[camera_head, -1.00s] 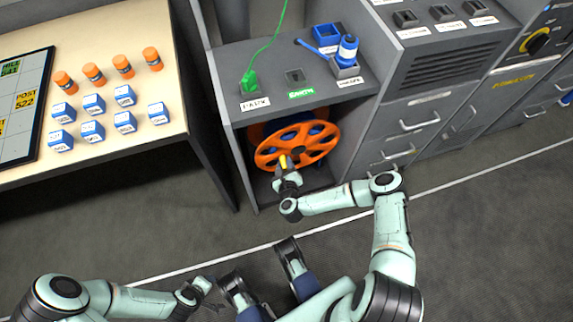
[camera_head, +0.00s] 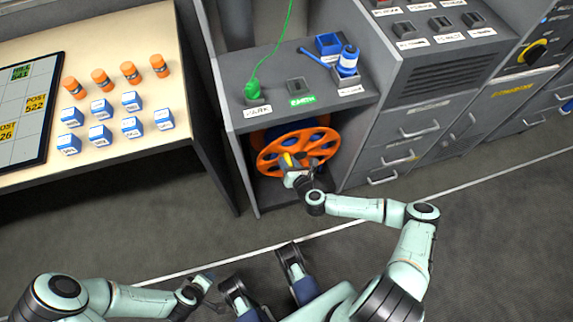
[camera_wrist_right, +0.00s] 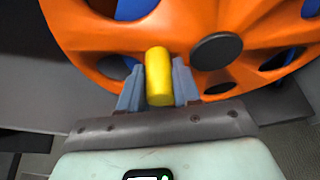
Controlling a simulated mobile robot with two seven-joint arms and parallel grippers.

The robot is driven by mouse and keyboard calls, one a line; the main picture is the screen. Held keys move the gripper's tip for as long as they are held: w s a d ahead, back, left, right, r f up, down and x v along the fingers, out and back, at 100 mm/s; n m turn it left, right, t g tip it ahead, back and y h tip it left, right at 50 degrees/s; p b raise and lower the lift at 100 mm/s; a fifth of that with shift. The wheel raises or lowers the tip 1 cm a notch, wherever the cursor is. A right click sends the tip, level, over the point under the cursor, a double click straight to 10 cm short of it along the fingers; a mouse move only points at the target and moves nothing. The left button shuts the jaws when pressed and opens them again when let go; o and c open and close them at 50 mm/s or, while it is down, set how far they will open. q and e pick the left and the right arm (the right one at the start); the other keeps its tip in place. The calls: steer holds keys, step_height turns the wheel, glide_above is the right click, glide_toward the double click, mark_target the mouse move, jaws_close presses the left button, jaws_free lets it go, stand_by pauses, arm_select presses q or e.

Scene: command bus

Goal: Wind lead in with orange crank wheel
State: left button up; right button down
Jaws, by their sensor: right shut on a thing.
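The orange crank wheel (camera_head: 300,148) stands upright in the open bay of the grey cabinet, with blue showing behind it. Its yellow handle (camera_wrist_right: 159,76) sits between the fingers of my right gripper (camera_wrist_right: 158,88), which is shut on it, at the lower left of the wheel's dark hub (camera_wrist_right: 216,51). In the head view my right gripper (camera_head: 296,172) is at the wheel's lower part. The green lead (camera_head: 285,40) hangs from above down to a green plug (camera_head: 253,90) at a labelled socket on the cabinet top. My left gripper (camera_head: 204,282) is low in the head view, far from the wheel; its jaws are unclear.
Grey drawers flank the bay at right. The floor in front is clear.

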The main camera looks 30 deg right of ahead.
arm_select(q)
steer(key=shift+w+a+f, duration=0.15)
steer(key=shift+w+f, duration=0.05)
steer(key=shift+w, duration=0.15)
arm_select(e)
steer(key=shift+s+d+r+m+y, duration=0.1)
steer(key=shift+d+r+m+y, duration=0.15)
steer(key=shift+m, duration=0.25)
steer(key=shift+r, duration=0.1)
steer(key=c, duration=1.1)
jaws_free()
arm_select(q)
steer(key=shift+g+h, duration=0.3)
steer(key=shift+g, duration=0.3)
steer(key=s+r, duration=0.1)
steer(key=s+d+r+p, duration=0.1)
steer(key=s, duration=0.1)
steer(key=s+d+r+p, duration=0.1)
steer(key=shift+s+d, duration=0.15)
steer(key=shift+s, duration=0.05)
arm_select(e)
steer(key=v, duration=1.3)
steer(key=shift+s, duration=0.3)
